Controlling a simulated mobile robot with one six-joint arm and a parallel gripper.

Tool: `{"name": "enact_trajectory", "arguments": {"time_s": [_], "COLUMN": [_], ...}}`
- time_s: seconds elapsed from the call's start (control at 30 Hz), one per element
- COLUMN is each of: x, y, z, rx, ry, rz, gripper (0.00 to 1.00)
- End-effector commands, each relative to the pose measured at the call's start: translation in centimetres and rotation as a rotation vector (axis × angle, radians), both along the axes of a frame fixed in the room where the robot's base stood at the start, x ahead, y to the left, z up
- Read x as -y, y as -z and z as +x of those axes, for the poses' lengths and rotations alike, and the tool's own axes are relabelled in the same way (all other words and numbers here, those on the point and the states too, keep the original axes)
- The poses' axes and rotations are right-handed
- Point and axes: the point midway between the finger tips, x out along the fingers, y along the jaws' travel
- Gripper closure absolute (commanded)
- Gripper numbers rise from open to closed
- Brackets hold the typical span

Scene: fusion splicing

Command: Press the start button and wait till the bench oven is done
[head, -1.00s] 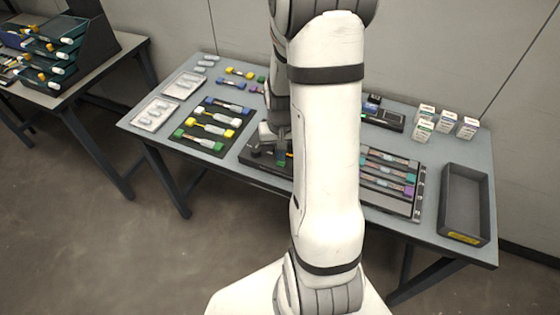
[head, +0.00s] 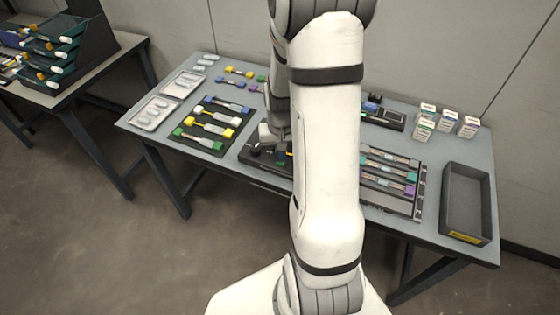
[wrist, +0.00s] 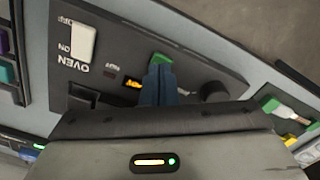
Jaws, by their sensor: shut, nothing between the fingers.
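The bench oven's dark panel (wrist: 215,62) fills the middle of the wrist view, its lettering upside down. It has a white rocker switch (wrist: 83,41) marked ON and OFF, a small amber indicator (wrist: 133,84), a black knob (wrist: 214,91) and a green button (wrist: 160,60). My gripper (wrist: 159,70) is shut and empty, its fingertips at the green button and covering part of it. I cannot tell whether they touch or press it. In the head view the oven (head: 262,165) is mostly behind my arm, and my gripper shows only in part above it.
A rack of colored splice pieces (head: 388,183) is right of the oven, and a dark mat (head: 208,147) with more is left. An empty dark tray (head: 466,200) sits at the right end. Small white boxes (head: 446,122) stand behind. A second table (head: 100,65) holds stacked bins.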

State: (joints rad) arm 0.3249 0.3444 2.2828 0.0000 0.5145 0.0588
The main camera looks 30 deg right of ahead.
Motion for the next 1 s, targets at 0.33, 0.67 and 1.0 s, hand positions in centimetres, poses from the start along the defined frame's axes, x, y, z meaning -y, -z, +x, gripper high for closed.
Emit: {"name": "enact_trajectory", "arguments": {"time_s": [0.33,0.67,1.0], "x": [0.0,0.0,0.0], "y": [0.8,0.5,-2.3], "z": [0.0,0.0,0.0], "rx": [0.000,0.000,0.002], "ry": [0.000,0.000,0.000], "rz": [0.000,0.000,-0.001], "gripper": [1.00,1.00,1.00]}}
